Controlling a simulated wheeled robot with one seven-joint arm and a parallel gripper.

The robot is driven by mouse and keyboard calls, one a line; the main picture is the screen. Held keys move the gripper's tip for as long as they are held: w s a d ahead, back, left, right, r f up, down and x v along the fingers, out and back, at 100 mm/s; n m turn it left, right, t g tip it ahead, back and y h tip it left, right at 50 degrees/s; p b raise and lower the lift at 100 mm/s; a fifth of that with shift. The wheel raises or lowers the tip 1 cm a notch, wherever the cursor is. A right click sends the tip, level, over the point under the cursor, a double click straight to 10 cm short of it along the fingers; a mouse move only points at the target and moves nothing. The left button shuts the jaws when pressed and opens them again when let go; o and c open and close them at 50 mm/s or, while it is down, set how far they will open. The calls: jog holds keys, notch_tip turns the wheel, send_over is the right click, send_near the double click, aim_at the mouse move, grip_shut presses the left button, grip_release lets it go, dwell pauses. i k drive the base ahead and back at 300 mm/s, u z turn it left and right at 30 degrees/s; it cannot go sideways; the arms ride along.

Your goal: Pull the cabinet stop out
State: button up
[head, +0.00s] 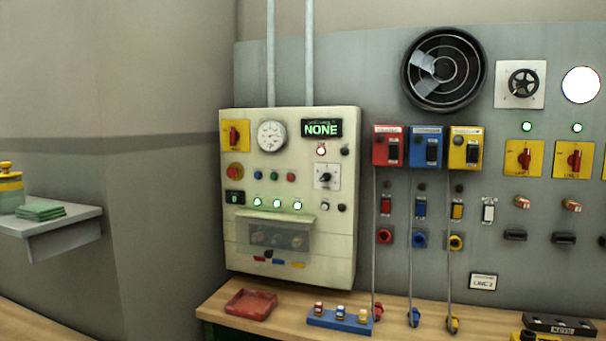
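The cream control cabinet (290,215) hangs on the wall left of centre in the head view. What looks like its stop is a round red-orange button (236,171) on the left of its face, below a yellow plate with a red rotary switch (235,135). I cannot tell from here whether the button is pressed in or out. A display (321,129) at the cabinet's top right reads "NONE". My gripper is not in view.
A wooden bench (215,303) runs below, with a red tray (251,305) and a blue rack (340,321) of small stoppers. Red, blue and yellow switch boxes (427,147) with hanging cords are on the grey panel at right. A shelf (60,231) juts out at left.

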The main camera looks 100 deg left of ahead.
aim_at(231, 172)
jog(key=u, duration=3.65)
jog(key=i, duration=2.75)
jog(key=u, duration=0.1)
